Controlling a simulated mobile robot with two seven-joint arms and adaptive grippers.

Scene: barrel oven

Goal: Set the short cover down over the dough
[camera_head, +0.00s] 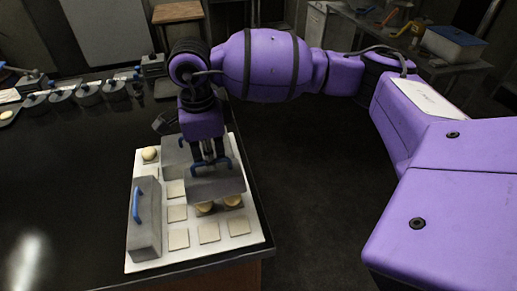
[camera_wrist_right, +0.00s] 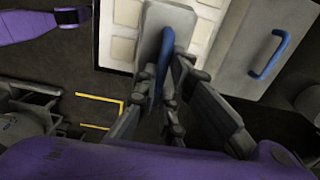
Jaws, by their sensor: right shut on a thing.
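My right gripper (camera_head: 210,166) reaches down from above and is shut on the blue handle of a grey cover (camera_head: 217,187). In the right wrist view the blue handle (camera_wrist_right: 166,50) sits between the fingers (camera_wrist_right: 165,85), with the cover's grey top (camera_wrist_right: 165,18) below. The cover is over the right part of a white tray (camera_head: 250,238). Two dough balls (camera_head: 205,208) (camera_head: 233,201) show under its front edge, so it seems raised. Another dough ball (camera_head: 150,153) is at the tray's far left corner. My left gripper is not in view.
A longer grey cover (camera_head: 145,225) with a blue handle stands on the tray's left side. Bare square pads (camera_head: 209,232) line the front.

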